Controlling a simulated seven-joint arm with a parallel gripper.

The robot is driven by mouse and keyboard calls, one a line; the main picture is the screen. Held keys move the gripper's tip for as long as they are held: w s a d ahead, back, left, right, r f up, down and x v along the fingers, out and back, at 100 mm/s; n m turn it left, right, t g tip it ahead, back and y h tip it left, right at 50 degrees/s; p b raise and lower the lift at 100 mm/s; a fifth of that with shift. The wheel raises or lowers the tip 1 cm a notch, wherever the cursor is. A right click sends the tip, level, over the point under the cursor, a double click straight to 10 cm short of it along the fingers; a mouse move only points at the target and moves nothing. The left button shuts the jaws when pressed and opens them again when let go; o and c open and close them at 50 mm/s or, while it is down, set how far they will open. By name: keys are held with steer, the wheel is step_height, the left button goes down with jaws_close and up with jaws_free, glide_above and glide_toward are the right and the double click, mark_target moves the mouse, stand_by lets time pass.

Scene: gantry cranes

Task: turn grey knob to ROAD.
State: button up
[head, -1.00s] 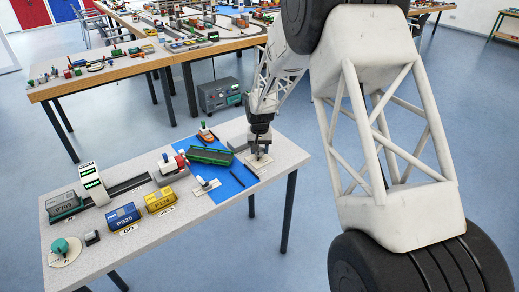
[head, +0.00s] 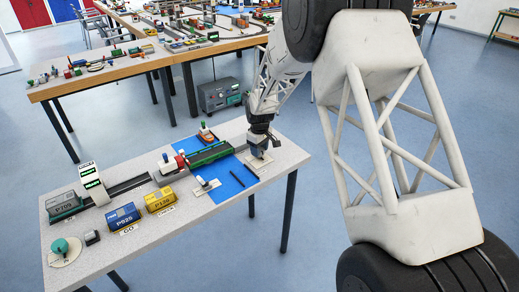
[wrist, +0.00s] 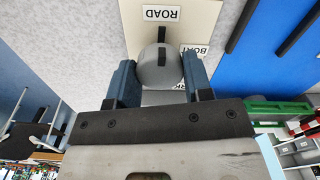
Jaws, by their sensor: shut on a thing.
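The grey knob (wrist: 158,72) sits on a cream plate (wrist: 190,22) in the wrist view. My gripper (wrist: 160,82) is shut on it, one blue finger on each side. A dark mark on the knob points toward the ROAD label (wrist: 160,13). The BOAT label (wrist: 194,52) is to the right, partly hidden. A third label (wrist: 181,86) is mostly covered by the knob and my gripper; only its end letters show. In the head view, my gripper (head: 258,152) is down at the plate on the table's right part, where it hides the knob.
A green bridge deck (head: 208,154) crosses the blue strip (head: 235,184), roughly in line with the dark track (head: 130,184). A small orange boat (head: 207,134) is behind it. A red-and-white engine (head: 172,164) stands left. A green knob (head: 61,246) is at the table's left corner.

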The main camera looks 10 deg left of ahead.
steer(key=shift+n, duration=0.4)
steer(key=o, duration=0.9)
steer(key=shift+r, duration=0.15)
steer(key=shift+r, duration=3.8)
